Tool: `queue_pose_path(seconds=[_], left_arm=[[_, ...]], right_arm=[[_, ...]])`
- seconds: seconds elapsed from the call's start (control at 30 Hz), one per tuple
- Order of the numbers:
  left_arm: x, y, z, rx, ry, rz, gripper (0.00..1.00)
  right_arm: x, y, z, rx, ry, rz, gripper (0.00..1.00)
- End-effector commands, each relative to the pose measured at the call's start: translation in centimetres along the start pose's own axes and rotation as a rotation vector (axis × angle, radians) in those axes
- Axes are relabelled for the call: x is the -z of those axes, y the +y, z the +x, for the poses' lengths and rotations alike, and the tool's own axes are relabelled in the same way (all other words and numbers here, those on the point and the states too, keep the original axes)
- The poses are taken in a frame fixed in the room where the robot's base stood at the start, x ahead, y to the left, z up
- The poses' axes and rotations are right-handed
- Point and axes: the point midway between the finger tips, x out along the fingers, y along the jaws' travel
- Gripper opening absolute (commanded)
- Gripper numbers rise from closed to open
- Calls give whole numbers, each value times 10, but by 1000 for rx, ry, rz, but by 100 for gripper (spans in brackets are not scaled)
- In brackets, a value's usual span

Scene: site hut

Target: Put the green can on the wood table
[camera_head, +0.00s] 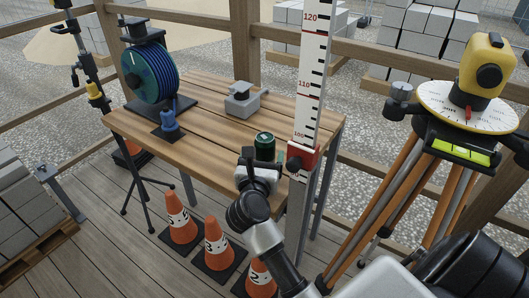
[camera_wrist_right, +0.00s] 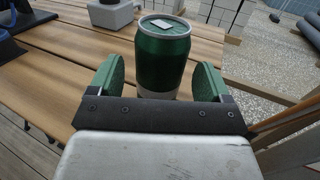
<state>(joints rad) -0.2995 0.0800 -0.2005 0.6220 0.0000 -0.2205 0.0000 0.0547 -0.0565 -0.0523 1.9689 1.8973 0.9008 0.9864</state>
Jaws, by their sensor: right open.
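The green can (camera_head: 264,147) is upright at the near right part of the wood table (camera_head: 205,107). Its lower end is hidden behind my right gripper, so I cannot see whether it touches the boards. My right gripper (camera_head: 262,166) is at the table's near edge, against the can in the head view. In the right wrist view, its green finger pads stand open on either side of the can (camera_wrist_right: 163,58), with a visible gap on each side. My left gripper is in neither view.
A blue hose reel (camera_head: 150,72), a blue object (camera_head: 169,123) and a grey block (camera_head: 242,101) stand on the table. A tall measuring staff (camera_head: 311,75) rises just right of the can. Orange cones (camera_head: 180,220) stand below; a tripod (camera_head: 385,205) is at right.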

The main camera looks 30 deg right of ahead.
Motion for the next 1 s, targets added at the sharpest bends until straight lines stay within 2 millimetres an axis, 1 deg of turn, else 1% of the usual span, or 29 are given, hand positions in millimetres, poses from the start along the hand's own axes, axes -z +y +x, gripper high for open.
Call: queue_pose_path(seconds=[0.03,0.1,0.2,0.33,0.47,0.9,1.0], left_arm=[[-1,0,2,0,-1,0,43],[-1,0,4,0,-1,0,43],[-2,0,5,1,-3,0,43],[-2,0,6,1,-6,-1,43],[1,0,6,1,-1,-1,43],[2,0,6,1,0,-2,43],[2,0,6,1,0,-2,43]], right_arm=[[2,0,-10,-1,3,2,79],[2,0,-23,-1,3,2,79],[2,0,-38,0,3,1,79],[1,0,-50,1,2,0,79],[0,0,-54,2,0,0,79],[0,0,-54,1,0,-1,79],[-4,0,-55,-14,-33,-30,79]])
